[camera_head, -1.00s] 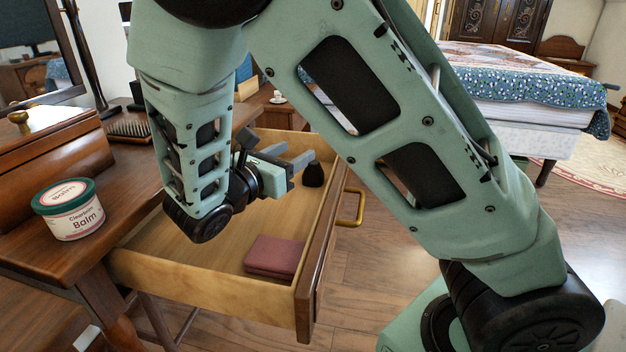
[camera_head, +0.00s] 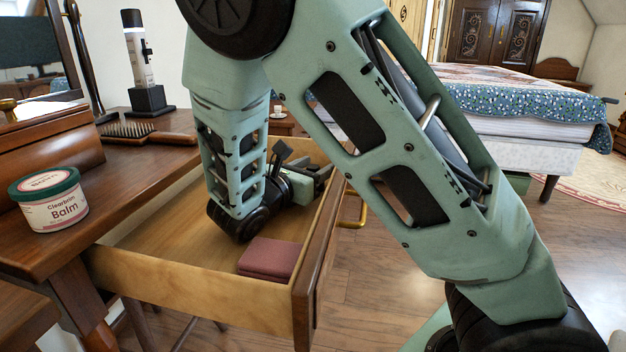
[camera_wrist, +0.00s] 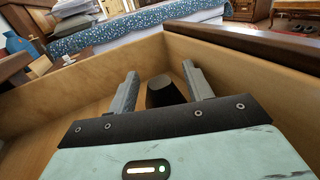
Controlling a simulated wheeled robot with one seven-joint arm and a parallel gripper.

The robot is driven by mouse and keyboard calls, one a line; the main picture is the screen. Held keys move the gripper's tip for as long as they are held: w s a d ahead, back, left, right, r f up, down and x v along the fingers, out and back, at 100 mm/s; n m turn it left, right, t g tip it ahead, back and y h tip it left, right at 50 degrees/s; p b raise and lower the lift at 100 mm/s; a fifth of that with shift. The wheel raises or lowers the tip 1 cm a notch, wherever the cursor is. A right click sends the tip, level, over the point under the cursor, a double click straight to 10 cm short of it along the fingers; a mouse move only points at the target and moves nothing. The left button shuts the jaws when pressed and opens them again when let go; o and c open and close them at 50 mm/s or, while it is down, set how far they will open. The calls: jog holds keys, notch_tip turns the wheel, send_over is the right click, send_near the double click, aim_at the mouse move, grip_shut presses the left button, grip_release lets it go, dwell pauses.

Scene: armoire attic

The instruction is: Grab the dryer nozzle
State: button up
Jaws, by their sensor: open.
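The dryer nozzle (camera_wrist: 165,92) is a small black piece standing in the open drawer, near its far end. In the wrist view it sits between the two fingers of my gripper (camera_wrist: 161,88), closer to the right finger. My gripper is open, with no clear contact with the nozzle. In the head view my gripper (camera_head: 318,176) is low inside the drawer, by the right front panel. The nozzle is mostly hidden there behind my gripper and arm.
The wooden drawer (camera_head: 180,282) has walls around my gripper. A dark red folded item (camera_head: 270,257) lies in it nearer the camera. A balm jar (camera_head: 50,200), a hairbrush (camera_head: 150,134) and a bottle on a black stand (camera_head: 147,100) are on the desk.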

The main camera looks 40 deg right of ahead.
jog(key=c, duration=0.7)
jog(key=shift+r, duration=0.1)
